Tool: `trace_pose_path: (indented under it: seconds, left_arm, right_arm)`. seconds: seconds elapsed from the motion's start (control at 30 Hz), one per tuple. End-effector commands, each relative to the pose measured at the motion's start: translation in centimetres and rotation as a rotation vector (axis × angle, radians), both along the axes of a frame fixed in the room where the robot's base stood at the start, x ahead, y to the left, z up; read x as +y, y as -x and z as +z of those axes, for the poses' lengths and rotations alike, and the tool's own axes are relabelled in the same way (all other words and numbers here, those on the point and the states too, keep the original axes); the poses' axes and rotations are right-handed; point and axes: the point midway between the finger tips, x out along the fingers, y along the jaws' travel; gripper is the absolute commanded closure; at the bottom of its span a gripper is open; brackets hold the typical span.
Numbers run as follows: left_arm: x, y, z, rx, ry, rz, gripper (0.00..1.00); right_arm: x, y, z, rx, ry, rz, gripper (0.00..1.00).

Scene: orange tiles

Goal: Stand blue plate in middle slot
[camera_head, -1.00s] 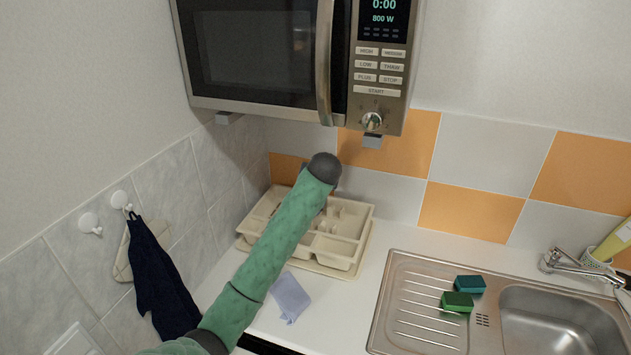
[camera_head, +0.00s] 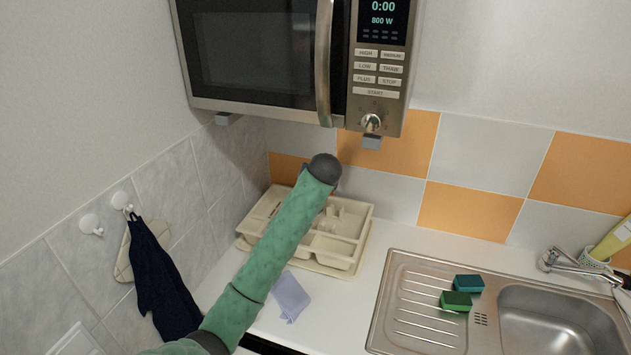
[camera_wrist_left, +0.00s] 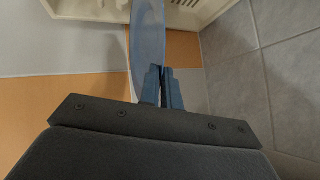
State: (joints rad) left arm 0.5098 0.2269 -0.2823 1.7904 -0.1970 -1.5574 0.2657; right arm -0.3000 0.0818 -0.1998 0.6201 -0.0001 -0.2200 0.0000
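The blue plate (camera_wrist_left: 148,35) shows nearly edge-on in the left wrist view, upright between or against the fingers of my left gripper (camera_wrist_left: 163,72). The fingers are close together and appear shut on it. The plate's far end reaches the beige dish rack (camera_wrist_left: 210,12); whether it touches or sits in a slot I cannot tell. In the head view the dish rack (camera_head: 345,222) stands in the counter's back left corner. My left arm crosses in front of it and hides the gripper, the plate and the rack's middle. My right gripper is in no view.
A microwave (camera_head: 250,60) hangs above the rack. A pale cloth (camera_head: 290,297) lies in front of it. A steel sink (camera_head: 420,310) with two sponges (camera_head: 457,301) is to the right. A dark towel (camera_head: 160,280) hangs on the left wall.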

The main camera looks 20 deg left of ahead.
Motion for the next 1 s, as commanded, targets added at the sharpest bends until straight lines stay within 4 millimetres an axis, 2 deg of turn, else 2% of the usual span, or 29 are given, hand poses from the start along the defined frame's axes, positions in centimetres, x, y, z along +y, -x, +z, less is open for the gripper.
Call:
trace_pose_path:
  seconds: [0.57,1.0]
  left_arm:
    - [0.02,-0.01,0.05,-0.003,0.000,0.004,1.00]
    - [0.01,0.00,-0.76,-0.003,0.000,0.004,1.00]
  right_arm:
    - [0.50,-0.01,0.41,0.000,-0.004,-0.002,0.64]
    - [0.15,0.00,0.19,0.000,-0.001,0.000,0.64]
